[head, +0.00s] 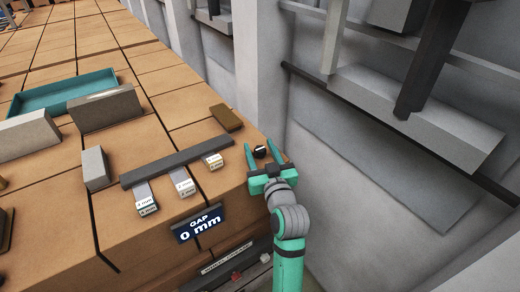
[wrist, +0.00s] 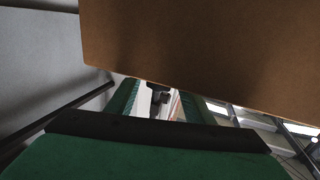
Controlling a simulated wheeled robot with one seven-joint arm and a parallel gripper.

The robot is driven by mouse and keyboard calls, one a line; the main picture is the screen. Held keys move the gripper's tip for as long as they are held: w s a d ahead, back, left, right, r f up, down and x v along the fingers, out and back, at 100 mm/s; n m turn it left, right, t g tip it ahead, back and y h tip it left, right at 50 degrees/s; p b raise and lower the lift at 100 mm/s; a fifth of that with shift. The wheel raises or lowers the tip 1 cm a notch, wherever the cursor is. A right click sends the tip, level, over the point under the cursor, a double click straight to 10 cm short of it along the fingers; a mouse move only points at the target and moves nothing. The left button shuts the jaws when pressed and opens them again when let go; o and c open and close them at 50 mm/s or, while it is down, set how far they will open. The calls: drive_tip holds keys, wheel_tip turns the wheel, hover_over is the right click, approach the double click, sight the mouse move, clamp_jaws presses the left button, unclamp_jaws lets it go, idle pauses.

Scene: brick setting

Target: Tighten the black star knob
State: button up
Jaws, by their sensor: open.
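The black star knob (head: 260,152) is a small dark round shape at the right end of the brown brick surface. My green gripper (head: 262,150) is open, with one finger on each side of the knob in the head view. A gap shows between the knob and the fingers there. In the wrist view, a dark part that looks like the knob (wrist: 158,97) shows between the two fingers of my gripper (wrist: 158,102), just under the edge of a brown block. Its star shape is too small to make out.
A dark bar (head: 175,162) with several labelled gauge tabs lies left of my gripper. A brown block (head: 227,117), grey blocks and a teal tray (head: 62,94) stand farther back. A grey wall is on the right.

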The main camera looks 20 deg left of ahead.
drive_tip(key=c, duration=1.1)
drive_tip(key=shift+o, duration=0.2)
drive_tip(key=shift+m+t+h, duration=0.3)
drive_tip(key=shift+m+h, duration=0.1)
drive_tip(key=shift+h, duration=0.1)
drive_tip(key=shift+a+m+t+h, duration=0.1)
drive_tip(key=shift+m+t+h, duration=0.7)
drive_tip(key=shift+m+h, duration=0.8)
drive_tip(key=shift+m+t+h, duration=0.4)
drive_tip(key=shift+m+h, duration=0.4)
drive_tip(key=shift+h, duration=1.2)
drive_tip(key=shift+m+h, duration=0.4)
drive_tip(key=shift+h, duration=0.2)
drive_tip(key=o, duration=1.1)
drive_tip(key=shift+c, duration=0.2)
drive_tip(key=shift+w, duration=0.1)
